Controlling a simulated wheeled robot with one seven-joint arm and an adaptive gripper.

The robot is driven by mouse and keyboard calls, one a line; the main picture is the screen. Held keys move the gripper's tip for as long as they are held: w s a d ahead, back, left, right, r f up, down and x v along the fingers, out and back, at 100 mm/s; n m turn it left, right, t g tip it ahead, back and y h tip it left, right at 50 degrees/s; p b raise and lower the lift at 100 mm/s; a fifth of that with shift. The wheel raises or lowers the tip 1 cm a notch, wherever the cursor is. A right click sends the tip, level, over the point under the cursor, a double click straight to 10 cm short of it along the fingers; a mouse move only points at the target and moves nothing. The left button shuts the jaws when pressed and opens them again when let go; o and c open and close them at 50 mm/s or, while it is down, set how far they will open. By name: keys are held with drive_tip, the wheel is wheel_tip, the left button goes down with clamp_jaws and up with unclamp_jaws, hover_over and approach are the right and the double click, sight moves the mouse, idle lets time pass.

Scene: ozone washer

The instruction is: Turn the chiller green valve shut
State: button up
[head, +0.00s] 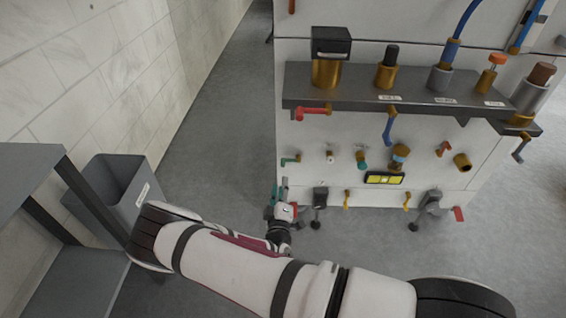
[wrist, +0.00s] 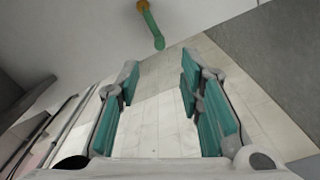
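The green valve (head: 290,160) is a small teal lever on a brass stem, low on the left part of the white panel in the head view. In the wrist view its green handle (wrist: 153,30) hangs from the brass fitting, beyond the fingertips and near the top of the picture. My gripper (wrist: 158,82) is open, with its two teal-padded fingers apart and nothing between them. In the head view my gripper (head: 283,186) is just below the green valve, apart from it. No label for the chiller is readable.
A red lever (head: 312,112) is above, under a dark shelf (head: 430,98). A grey bin (head: 118,188) stands left. Open floor lies left of the panel.

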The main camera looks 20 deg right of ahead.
sight(283, 166)
drive_tip(key=b+x, duration=0.3)
drive_tip(key=x, duration=0.8)
drive_tip(key=shift+w, duration=0.3)
clamp_jaws()
